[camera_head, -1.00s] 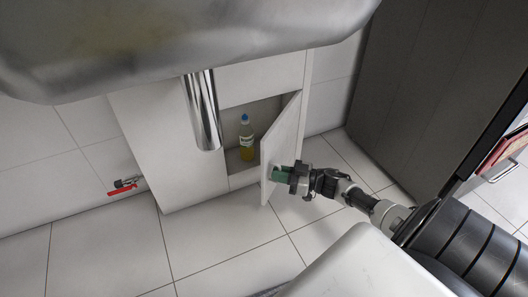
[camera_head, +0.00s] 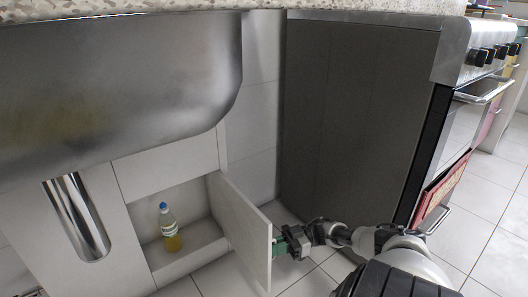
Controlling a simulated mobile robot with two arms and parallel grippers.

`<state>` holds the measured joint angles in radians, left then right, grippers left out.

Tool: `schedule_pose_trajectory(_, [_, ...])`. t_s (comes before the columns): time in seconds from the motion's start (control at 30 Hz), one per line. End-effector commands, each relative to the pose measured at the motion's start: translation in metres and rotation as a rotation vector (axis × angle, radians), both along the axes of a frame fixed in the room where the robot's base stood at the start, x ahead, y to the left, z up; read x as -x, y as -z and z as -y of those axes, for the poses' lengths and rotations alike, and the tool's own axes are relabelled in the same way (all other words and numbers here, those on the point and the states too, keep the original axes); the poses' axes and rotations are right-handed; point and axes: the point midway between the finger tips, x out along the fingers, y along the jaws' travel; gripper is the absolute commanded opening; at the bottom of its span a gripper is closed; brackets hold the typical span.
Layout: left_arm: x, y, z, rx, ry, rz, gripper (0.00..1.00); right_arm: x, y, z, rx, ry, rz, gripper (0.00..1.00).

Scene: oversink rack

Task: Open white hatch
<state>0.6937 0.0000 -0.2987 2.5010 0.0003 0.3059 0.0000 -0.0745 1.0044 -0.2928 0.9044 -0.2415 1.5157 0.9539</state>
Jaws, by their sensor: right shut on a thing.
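The white hatch (camera_head: 241,232) is a small door in the white panel under the sink. It stands swung well out, with its compartment (camera_head: 187,200) exposed behind it. My right gripper (camera_head: 281,243) is at the hatch's free edge, coming from the right, and is shut on it; the fingertips are partly hidden by the door. A bottle (camera_head: 170,228) with yellow liquid and a blue cap stands upright inside the compartment. My left gripper is not in view.
The steel sink (camera_head: 120,90) hangs above, with a chrome drain pipe (camera_head: 75,215) below it. A dark-sided oven (camera_head: 350,110) stands right of the hatch. Tiled floor (camera_head: 310,282) lies in front.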

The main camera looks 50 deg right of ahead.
Motion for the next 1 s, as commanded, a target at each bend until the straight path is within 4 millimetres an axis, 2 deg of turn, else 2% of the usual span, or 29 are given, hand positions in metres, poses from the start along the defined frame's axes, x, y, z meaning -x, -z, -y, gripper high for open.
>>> schedule_pose_trajectory(0.1, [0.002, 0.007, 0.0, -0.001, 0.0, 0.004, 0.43, 0.001, 0.003, 0.012, 0.003, 0.005, 0.001, 0.0])
schedule_pose_trajectory(0.3, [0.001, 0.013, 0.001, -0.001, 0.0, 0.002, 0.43, 0.002, 0.002, 0.023, 0.002, 0.005, 0.0, 0.0])
schedule_pose_trajectory(0.8, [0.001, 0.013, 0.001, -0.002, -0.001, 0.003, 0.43, 0.001, 0.0, 0.026, 0.002, 0.006, 0.0, 0.0])
schedule_pose_trajectory(0.83, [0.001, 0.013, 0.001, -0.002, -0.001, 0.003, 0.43, 0.001, 0.0, 0.026, 0.002, 0.005, 0.0, 0.15])
schedule_pose_trajectory(0.93, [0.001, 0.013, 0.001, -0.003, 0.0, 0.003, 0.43, 0.002, 0.0, 0.026, 0.001, 0.005, 0.0, 0.3])
schedule_pose_trajectory(1.0, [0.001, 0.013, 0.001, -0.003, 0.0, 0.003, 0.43, 0.002, 0.0, 0.026, 0.001, 0.004, 0.0, 0.33])
